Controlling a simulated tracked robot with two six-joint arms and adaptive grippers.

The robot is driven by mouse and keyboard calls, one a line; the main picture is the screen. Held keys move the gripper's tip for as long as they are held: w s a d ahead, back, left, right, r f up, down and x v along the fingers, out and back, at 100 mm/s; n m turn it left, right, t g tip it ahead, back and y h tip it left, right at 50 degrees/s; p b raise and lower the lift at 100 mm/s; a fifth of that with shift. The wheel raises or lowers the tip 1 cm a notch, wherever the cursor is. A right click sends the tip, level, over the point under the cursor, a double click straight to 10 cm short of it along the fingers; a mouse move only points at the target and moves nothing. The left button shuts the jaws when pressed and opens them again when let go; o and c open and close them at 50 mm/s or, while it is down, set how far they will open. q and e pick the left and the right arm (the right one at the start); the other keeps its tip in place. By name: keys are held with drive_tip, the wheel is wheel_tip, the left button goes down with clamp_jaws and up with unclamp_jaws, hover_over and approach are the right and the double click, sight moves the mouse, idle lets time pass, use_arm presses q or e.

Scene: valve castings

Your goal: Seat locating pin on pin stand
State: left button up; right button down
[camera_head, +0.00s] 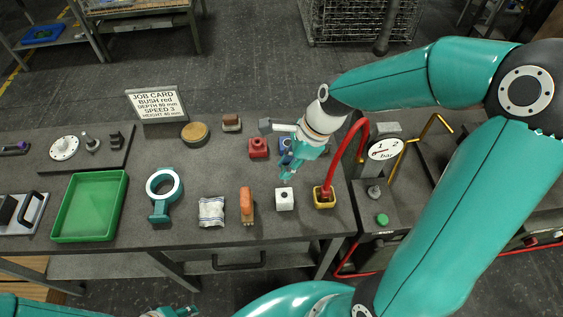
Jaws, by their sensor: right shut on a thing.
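My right gripper (287,170) reaches down from the right over the bench, above and just behind a white block with a dark hole in its top (284,200). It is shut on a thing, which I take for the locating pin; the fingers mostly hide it. A gap between fingers and white block is hard to judge. I cannot tell for certain which piece is the pin stand. A blue block (286,145) is partly hidden behind the gripper. My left gripper (178,311) shows only in part at the bottom edge, and its jaws are unclear.
A red block (258,148) and a yellow block with a red hose (325,203) stand close by. A gauge (385,150) stands right.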

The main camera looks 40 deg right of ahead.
sight(286, 181)
drive_tip(key=shift+a, duration=0.3)
drive_tip(key=shift+s+f+b, duration=0.1)
drive_tip(key=shift+f+b, duration=1.1)
drive_tip(key=shift+f, duration=0.85)
drive_tip(key=shift+f, duration=0.2)
drive_tip(key=shift+f+b, duration=0.6)
drive_tip(key=shift+f, duration=0.25)
